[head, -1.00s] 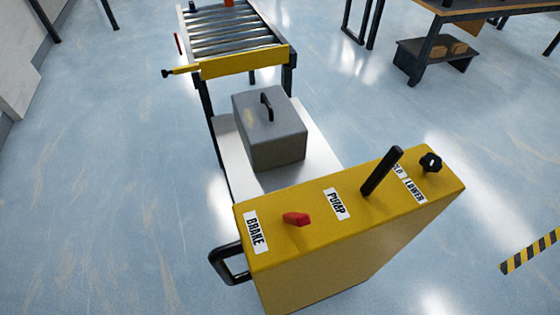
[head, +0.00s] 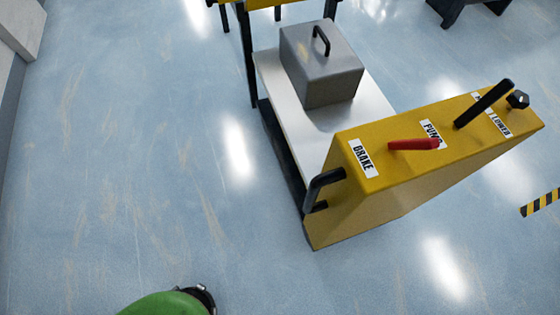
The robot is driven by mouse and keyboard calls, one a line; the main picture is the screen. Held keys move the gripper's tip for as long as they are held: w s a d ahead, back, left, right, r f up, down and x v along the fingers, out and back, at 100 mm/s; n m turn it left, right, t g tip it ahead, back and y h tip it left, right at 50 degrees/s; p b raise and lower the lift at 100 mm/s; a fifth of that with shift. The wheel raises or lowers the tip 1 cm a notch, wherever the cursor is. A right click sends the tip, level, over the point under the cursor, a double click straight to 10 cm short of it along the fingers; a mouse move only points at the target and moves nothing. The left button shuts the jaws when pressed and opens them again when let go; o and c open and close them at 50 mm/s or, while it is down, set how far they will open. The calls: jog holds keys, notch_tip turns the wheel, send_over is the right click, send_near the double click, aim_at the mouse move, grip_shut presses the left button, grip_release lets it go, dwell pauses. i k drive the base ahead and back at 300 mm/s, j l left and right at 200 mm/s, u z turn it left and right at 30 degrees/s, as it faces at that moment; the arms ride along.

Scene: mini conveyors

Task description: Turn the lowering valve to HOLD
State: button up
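The lowering valve is a black lobed knob (head: 518,99) at the far right end of the yellow console (head: 345,215) of a lift cart. White labels lie left of the knob; LOWER (head: 500,126) is readable, and the one beside it is mostly hidden behind the black pump lever (head: 484,103). I cannot tell which label the knob points to. A red brake lever (head: 412,144) lies between the BRAKE label (head: 363,158) and the PUMP label, partly covering PUMP. My gripper is not in view. A green rounded part with a dark end, probably mine, shows at the bottom edge, well apart from the cart.
A grey box with a handle (head: 322,72) sits on the cart's pale platform (head: 275,75). A black push handle (head: 322,188) sticks out of the console's left end. Black-and-yellow floor tape (head: 541,204) lies at the right. The floor at left and front is clear.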

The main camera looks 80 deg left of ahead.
aim_at(517, 99)
jog(key=u, duration=1.45)
jog(key=l+u, duration=0.25)
jog(key=l, duration=0.15)
jog(key=k+l+u, duration=0.1)
jog(key=l+u, duration=0.15)
jog(key=l, duration=0.2)
jog(key=z, duration=0.7)
